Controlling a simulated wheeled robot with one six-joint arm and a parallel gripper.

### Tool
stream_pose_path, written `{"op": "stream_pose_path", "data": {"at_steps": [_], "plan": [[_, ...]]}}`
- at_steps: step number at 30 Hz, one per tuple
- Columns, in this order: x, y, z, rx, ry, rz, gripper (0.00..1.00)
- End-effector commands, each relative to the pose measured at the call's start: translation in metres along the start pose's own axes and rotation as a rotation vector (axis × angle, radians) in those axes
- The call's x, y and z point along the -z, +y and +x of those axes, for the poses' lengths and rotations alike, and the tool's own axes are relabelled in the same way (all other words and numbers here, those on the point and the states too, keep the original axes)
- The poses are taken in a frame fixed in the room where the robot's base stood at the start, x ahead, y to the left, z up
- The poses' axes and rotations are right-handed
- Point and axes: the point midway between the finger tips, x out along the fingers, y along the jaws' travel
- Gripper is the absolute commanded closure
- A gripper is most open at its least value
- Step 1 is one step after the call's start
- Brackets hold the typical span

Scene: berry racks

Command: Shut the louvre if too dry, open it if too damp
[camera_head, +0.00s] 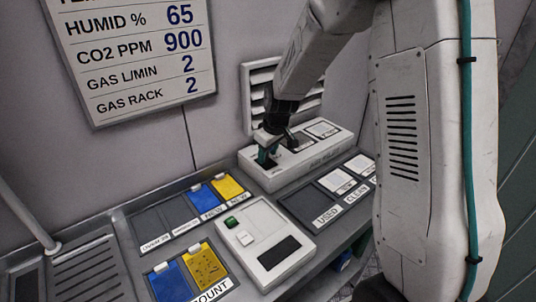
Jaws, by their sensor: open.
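The louvre (257,88) is a slatted grey vent on the wall, partly hidden behind my arm. I cannot tell whether its slats are open or shut. The wall board (130,55) reads HUMID % 65, CO2 PPM 900, GAS L/MIN 2 and GAS RACK 2; its top line is cut off. My gripper (270,152) points down at the left part of a pale box (262,178) below the louvre. Its jaws are open, with dark green fingertips close to the box top. I cannot tell whether they touch it.
A white device (265,232) with a green button (231,222) and a dark panel stands mid-bench. Blue cards (202,197) and yellow cards (228,187) lie in labelled slots on the left. Labelled trays (312,203) lie on the right. My arm covers the right side.

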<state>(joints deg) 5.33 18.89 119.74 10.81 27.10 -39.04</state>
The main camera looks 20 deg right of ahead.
Motion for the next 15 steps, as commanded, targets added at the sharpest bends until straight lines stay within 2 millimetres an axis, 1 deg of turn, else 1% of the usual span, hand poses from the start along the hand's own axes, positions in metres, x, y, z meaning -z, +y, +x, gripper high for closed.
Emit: {"op": "stream_pose_path", "data": {"at_steps": [3,9,12,15], "plan": [[0.001,0.001,-0.022,-0.003,0.004,0.0,0.58],[0.001,0.001,-0.054,-0.002,0.003,0.001,0.58],[0.0,0.001,-0.063,-0.002,0.002,0.001,0.58],[0.0,0.0,-0.068,0.0,0.0,0.001,0.58]]}}
